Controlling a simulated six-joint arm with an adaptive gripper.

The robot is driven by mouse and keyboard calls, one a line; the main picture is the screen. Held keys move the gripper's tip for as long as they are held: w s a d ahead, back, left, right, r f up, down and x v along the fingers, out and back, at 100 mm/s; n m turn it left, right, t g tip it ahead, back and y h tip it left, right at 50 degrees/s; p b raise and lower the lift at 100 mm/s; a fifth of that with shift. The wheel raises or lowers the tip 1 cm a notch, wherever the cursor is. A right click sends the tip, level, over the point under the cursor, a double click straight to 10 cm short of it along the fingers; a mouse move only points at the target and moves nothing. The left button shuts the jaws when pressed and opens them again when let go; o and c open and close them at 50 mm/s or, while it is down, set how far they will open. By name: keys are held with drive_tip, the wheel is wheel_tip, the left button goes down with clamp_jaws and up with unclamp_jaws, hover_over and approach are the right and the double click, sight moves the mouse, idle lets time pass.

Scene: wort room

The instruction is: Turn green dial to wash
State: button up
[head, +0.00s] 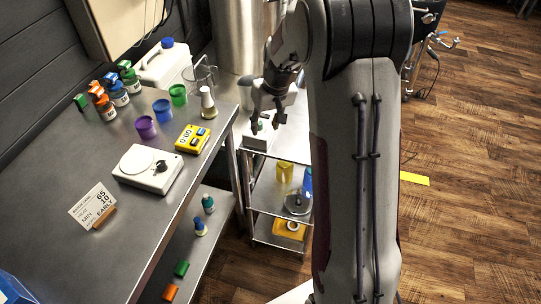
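I cannot make out a green dial in the head view. A white flat device (136,176) with a round plate and a dark knob (160,166) sits on the steel bench; no green shows on it. My gripper (267,122) hangs above the steel cart, to the right of the bench, pointing down. Its two fingers are apart and nothing shows between them. My arm covers the right of the cart.
The bench (65,255) holds a yellow meter (192,138), purple cups (147,127), a green cup (178,94), small bottles (118,92), a white jug (163,64) and a card (92,205). A large steel vessel (238,35) stands behind. The floor at right is mostly clear.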

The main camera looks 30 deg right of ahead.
drive_tip(key=s+a+r, duration=0.4)
drive_tip(key=s, duration=0.5)
drive_tip(key=s+a+r+g, duration=0.1)
drive_tip(key=s+a+r, duration=0.3)
drive_tip(key=s, duration=0.5)
drive_tip(key=shift+s+a+r+m, duration=0.15)
drive_tip(key=shift+s+r+m, duration=0.15)
drive_tip(key=shift+r, duration=0.4)
drive_tip(key=w+d+f, duration=0.2)
drive_tip(key=w+d, duration=0.1)
drive_tip(key=w, duration=0.4)
drive_tip(key=w+d+f+n+t, duration=0.1)
drive_tip(key=w+d+f, duration=0.2)
drive_tip(key=w, duration=0.5)
drive_tip(key=w+d+f+t, duration=0.1)
drive_tip(key=w+d+f, duration=0.1)
drive_tip(key=w, duration=0.5)
drive_tip(key=shift+w+d+f+n, duration=0.2)
drive_tip(key=shift+w+d+n, duration=0.2)
drive_tip(key=shift+d, duration=0.35)
